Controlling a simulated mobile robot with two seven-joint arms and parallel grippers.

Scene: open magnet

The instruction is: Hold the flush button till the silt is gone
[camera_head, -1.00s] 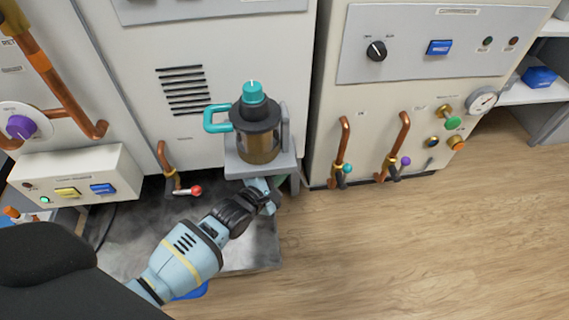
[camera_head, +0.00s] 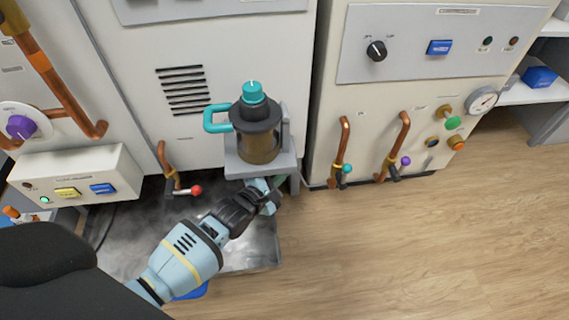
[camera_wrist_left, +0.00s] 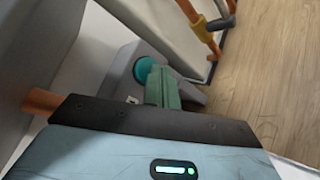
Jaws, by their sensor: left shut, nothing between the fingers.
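A canister (camera_head: 258,148) with brownish, murky contents stands upright on a grey bracket (camera_head: 236,168) on the cabinet front. It has a dark collar, a teal top knob (camera_head: 253,92) and a teal side handle (camera_head: 216,118). My left gripper (camera_head: 276,186) is shut and empty, just below and in front of the bracket. In the left wrist view, its green fingers (camera_wrist_left: 163,86) are together beside a round teal button (camera_wrist_left: 143,69) on a grey block. The fingers partly cover or border the button; I cannot tell whether they press it. My right gripper is not in view.
Copper pipes with valve levers (camera_head: 195,190) stick out from the cabinets. A control box (camera_head: 75,180) sits at left. A grey, cloudy tray (camera_head: 250,245) lies under my left arm. Open wooden floor (camera_head: 410,250) is at right.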

